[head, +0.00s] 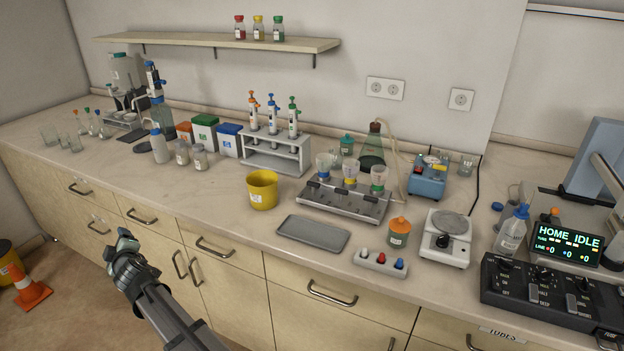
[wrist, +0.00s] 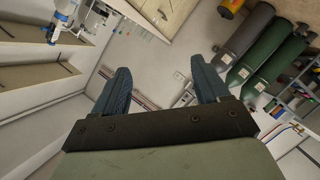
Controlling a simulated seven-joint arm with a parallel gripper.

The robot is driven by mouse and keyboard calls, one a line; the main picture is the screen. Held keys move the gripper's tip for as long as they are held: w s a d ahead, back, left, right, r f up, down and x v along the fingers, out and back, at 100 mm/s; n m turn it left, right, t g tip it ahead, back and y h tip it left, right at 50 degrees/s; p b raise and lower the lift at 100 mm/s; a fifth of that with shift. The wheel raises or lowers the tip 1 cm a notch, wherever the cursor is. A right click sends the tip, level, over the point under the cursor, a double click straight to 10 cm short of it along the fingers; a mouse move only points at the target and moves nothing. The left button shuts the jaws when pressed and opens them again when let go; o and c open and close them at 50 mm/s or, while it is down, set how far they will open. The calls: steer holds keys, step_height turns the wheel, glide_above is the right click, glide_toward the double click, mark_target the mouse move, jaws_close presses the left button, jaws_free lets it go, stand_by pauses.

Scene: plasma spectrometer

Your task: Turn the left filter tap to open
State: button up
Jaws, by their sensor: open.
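The filter manifold (head: 342,205) is a grey metal bar unit on the bench, right of centre in the head view. Three clear funnels stand on it, with a blue-marked left funnel (head: 323,166), a yellow-marked middle funnel (head: 350,173) and a green-marked right funnel (head: 378,180). Small dark taps are at the manifold, but the left tap's handle position is too small to tell. My gripper (head: 125,243) is in front of the drawers at lower left, well away from the manifold. In the wrist view its fingers (wrist: 163,85) are apart with nothing between them.
A yellow tub (head: 262,190) and a grey tray (head: 313,234) stand left and in front of the manifold. A pipette rack (head: 277,152) is behind left. An orange-capped jar (head: 399,233) and a balance (head: 446,238) are to the right. Open air lies around my gripper.

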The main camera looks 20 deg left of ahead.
steer(key=s+a+r+y, duration=0.15)
steer(key=a+r, duration=0.25)
steer(key=r, duration=0.5)
steer(key=s+a+r+y, duration=0.1)
steer(key=s+a+r, duration=0.3)
steer(key=r, duration=0.5)
steer(key=w+r+m+t+h, duration=0.2)
steer(key=w+r, duration=0.3)
steer(key=w, duration=0.1)
steer(key=w+d+m+t+h, duration=0.1)
steer(key=w+d+m+h, duration=0.15)
steer(key=w, duration=0.65)
steer(key=w+d+m+h, duration=0.2)
steer(key=w+d+m, duration=0.2)
steer(key=w, duration=0.4)
steer(key=m+g+h, duration=0.9)
steer(key=m+h, duration=0.1)
steer(key=m, duration=0.5)
glide_above(313, 182)
step_height(313, 182, down, 3)
steer(key=shift+n, duration=0.25)
step_height(313, 182, down, 13)
steer(key=shift+d, duration=0.1)
steer(key=shift+c, duration=0.3)
